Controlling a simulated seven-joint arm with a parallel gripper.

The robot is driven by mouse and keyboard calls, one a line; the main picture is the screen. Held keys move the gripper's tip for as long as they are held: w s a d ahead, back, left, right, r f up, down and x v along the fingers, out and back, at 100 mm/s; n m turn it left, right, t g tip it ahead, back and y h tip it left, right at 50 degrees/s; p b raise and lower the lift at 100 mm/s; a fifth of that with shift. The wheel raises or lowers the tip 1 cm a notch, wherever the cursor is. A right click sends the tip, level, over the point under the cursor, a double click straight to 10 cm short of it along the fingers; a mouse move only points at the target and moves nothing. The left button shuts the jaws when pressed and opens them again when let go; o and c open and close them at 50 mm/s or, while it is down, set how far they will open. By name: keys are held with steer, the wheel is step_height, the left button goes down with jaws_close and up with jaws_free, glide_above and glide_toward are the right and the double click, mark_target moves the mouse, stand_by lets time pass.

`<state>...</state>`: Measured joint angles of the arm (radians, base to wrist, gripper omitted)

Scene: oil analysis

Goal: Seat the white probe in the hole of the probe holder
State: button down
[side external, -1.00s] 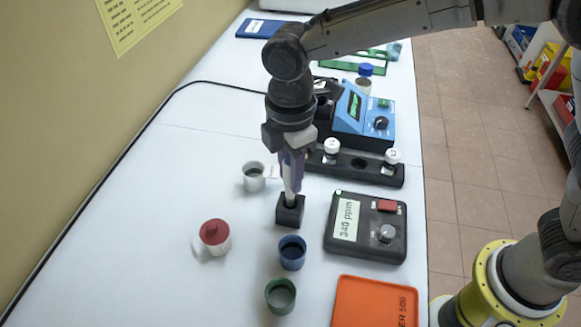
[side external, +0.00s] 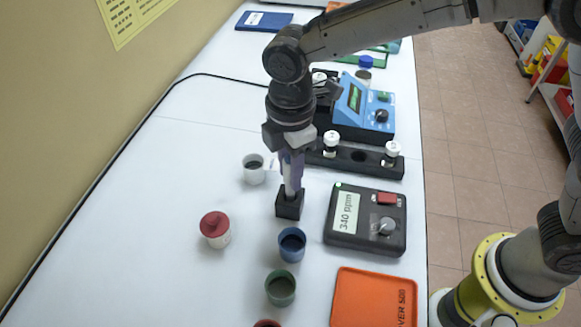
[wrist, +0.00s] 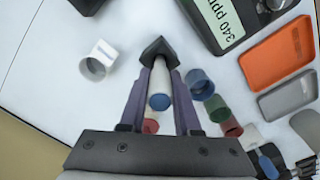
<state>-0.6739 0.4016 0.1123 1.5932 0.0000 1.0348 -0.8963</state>
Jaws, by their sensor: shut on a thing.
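The white probe (wrist: 159,83) has a blue end cap and is held between the purple fingers of my gripper (wrist: 160,82). In the side view the probe (side external: 290,189) stands roughly upright below my gripper (side external: 291,172), its lower end at the top of the small black probe holder (side external: 289,206). In the wrist view the probe's far end meets the black holder (wrist: 158,47). The hole itself is hidden by the probe, so I cannot tell how deep the tip sits in it. My gripper is shut on the probe.
A blue cup (side external: 292,244) and a green cup (side external: 280,287) stand in front. A ppm meter (side external: 366,222) lies right, a black vial rack (side external: 360,160) behind.

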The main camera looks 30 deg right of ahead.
steer(key=shift+f, duration=1)
stand_by(0.3)
steer(key=c, duration=0.5)
jaws_free()
steer(key=shift+c, duration=0.2)
steer(key=shift+o, duration=0.3)
steer(key=shift+o, duration=1.3)
steer(key=shift+r, duration=3.5)
